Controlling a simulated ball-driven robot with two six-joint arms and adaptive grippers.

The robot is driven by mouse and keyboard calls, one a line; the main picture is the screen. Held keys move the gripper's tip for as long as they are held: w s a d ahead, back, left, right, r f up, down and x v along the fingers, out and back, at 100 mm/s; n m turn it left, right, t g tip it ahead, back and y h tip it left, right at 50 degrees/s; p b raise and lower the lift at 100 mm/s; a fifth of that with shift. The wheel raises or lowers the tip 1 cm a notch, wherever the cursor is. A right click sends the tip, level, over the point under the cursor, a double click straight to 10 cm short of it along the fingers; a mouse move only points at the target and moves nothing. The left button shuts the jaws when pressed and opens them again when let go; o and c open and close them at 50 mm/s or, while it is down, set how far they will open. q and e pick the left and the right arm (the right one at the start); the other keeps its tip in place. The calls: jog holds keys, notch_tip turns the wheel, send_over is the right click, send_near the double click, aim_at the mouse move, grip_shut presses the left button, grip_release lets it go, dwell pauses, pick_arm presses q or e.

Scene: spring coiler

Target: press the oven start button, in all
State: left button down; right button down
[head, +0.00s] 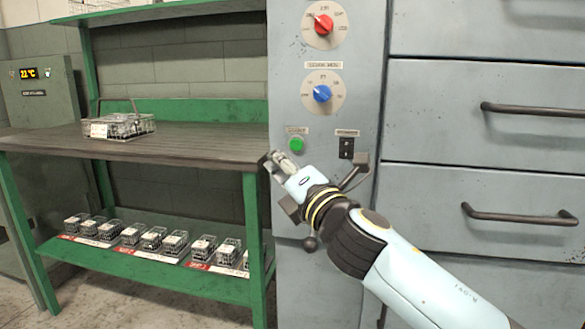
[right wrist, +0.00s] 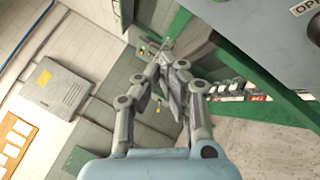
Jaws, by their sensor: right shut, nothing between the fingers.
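A grey cabinet (head: 40,115) at the far left has a lit display (head: 28,73) reading 21 °C. A small green spot (head: 47,73), possibly a button, sits beside the display; its label is too small to read. Nearer, a round green button (head: 296,144) is on the grey machine panel, under a small label I cannot read. My right gripper (head: 273,160) is shut and empty, just below and left of that green button and apart from it. The right wrist view shows its fingers (right wrist: 171,72) together. My left gripper is not in view.
The panel also carries a red knob (head: 323,25), a blue knob (head: 322,93) and a black switch (head: 347,148). A green-framed bench (head: 190,148) holds a wire basket (head: 118,126); several small baskets stand on its lower shelf (head: 160,275). Drawers (head: 480,130) are at right.

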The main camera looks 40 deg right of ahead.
aim_at(296, 145)
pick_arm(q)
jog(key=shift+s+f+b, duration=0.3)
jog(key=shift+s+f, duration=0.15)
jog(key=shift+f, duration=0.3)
pick_arm(e)
jog(key=shift+w+f, duration=0.15)
jog(key=shift+f, duration=0.3)
jog(key=shift+w+d, duration=0.1)
